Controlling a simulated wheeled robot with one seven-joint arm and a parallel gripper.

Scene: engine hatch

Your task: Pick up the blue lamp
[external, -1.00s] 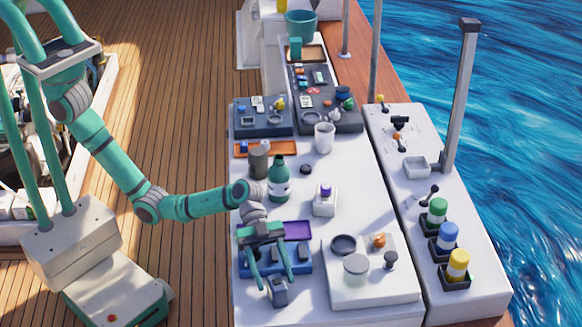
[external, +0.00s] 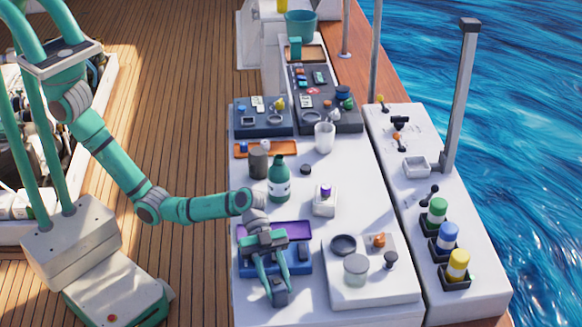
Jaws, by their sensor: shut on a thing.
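My gripper (external: 279,287) is low over the near left part of the white counter, in front of a blue tray. Its fingers are closed in on a small grey-blue block-like thing (external: 280,297). The fingers hide part of it, and I cannot tell if it is a lamp or if it touches the counter. A cylinder with a blue band (external: 448,237) stands upright in a dark square holder on the right-hand bench, between a green and a yellow one. My gripper is far to the left of it.
The blue tray (external: 243,268) and a purple tray (external: 299,230) lie beneath and behind my gripper. A white board (external: 398,292) with a jar and knobs is to the right. A green bottle (external: 279,182) stands behind. The counter's front left corner is mostly clear.

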